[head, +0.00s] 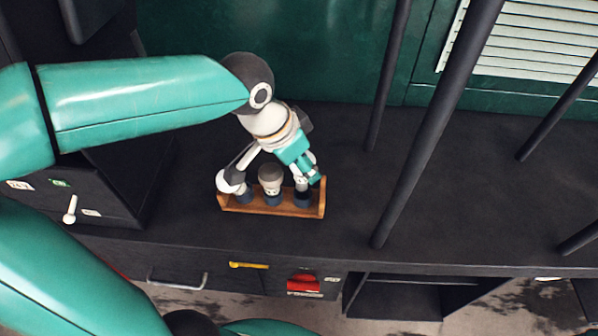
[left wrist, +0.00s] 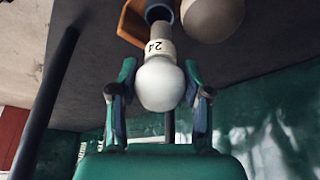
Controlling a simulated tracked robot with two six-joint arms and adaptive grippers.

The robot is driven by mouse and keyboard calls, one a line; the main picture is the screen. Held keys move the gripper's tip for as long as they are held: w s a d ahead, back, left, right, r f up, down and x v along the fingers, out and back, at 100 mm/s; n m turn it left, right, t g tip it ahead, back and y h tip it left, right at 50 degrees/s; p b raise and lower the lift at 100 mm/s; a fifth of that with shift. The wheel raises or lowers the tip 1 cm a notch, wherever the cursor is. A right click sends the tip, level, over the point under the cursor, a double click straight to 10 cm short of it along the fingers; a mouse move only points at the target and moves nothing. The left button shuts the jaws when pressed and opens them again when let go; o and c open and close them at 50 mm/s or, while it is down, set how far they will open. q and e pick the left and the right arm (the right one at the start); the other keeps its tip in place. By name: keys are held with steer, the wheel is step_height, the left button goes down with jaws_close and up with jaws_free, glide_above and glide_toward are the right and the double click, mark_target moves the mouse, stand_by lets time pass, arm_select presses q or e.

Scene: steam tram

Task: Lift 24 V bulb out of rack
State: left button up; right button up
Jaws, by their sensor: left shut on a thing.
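The 24 V bulb (left wrist: 160,82) is white, with "24" on its neck. In the left wrist view it is between the two fingers of my left gripper (left wrist: 160,72), which is shut on it. The bulb's neck meets a dark round piece at the wooden rack (left wrist: 132,22). In the head view my left gripper (head: 308,174) is at the right end of the rack (head: 264,211), over the 24 V bulb (head: 301,185), which it partly covers. I cannot tell whether the bulb is clear of its socket. My right gripper is not in view.
Dark upright poles (head: 430,135) rise to the right of the rack. A dark box (head: 100,190) is at the left. The dark top around the rack is clear.

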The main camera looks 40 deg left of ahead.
arm_select(q)
step_height(320, 180, up, 16)
steer(key=p, duration=0.1)
steer(key=shift+f, duration=0.25)
steer(key=shift+f, duration=0.1)
